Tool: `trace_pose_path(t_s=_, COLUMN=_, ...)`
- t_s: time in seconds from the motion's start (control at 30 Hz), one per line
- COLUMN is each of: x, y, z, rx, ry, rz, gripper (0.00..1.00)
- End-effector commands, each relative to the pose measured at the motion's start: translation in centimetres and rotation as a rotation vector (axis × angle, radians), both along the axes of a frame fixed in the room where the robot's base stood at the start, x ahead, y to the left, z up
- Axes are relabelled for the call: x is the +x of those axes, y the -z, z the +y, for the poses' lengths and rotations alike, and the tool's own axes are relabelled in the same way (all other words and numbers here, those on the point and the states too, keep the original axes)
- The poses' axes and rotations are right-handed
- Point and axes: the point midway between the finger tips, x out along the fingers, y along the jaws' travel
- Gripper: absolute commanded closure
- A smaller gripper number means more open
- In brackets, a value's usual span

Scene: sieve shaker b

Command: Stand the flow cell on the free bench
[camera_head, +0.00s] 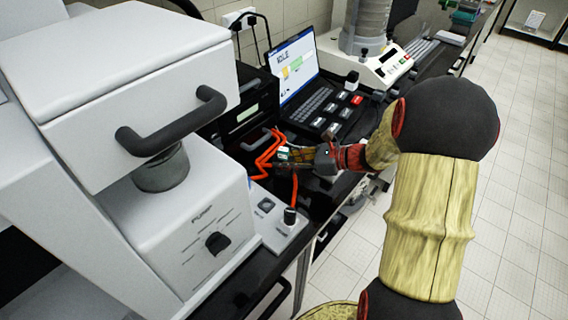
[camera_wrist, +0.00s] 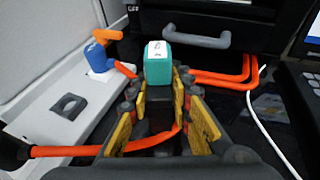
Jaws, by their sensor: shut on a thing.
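The flow cell appears to be the small teal block with a white label (camera_wrist: 158,66), at the tips of my gripper (camera_wrist: 158,92) in the wrist view. My gripper is shut on it, one finger on each side of its lower part. In the head view the flow cell (camera_head: 284,152) is small and partly hidden by my gripper (camera_head: 291,158), above the dark bench by the black box. Its underside is hidden, so I cannot tell whether it touches the bench. Orange tubes (camera_wrist: 225,82) run beside it, and one (camera_wrist: 85,150) crosses near my fingers.
A white pump unit (camera_head: 195,225) stands at left. A black box with a grey handle (camera_wrist: 180,40) is behind. A laptop (camera_head: 297,68) and keypad (camera_head: 335,108) are right of it. A blue fitting with an orange lever (camera_wrist: 98,56) and a white cable (camera_wrist: 265,125) are close by.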

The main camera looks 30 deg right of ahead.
Motion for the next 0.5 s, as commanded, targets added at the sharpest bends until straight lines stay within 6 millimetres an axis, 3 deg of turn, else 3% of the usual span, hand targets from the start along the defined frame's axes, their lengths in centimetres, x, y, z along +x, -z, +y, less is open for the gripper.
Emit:
trace_pose_path(t_s=0.3, x=0.03, y=0.13, z=-0.03, rx=0.000, ry=0.000, rz=-0.001, gripper=1.00)
trace_pose_path(t_s=0.33, x=0.01, y=0.16, z=-0.02, rx=0.000, ry=0.000, rz=0.000, gripper=0.78)
trace_pose_path(t_s=0.5, x=0.01, y=0.11, z=-0.02, rx=-0.001, ry=0.000, rz=-0.001, gripper=0.69)
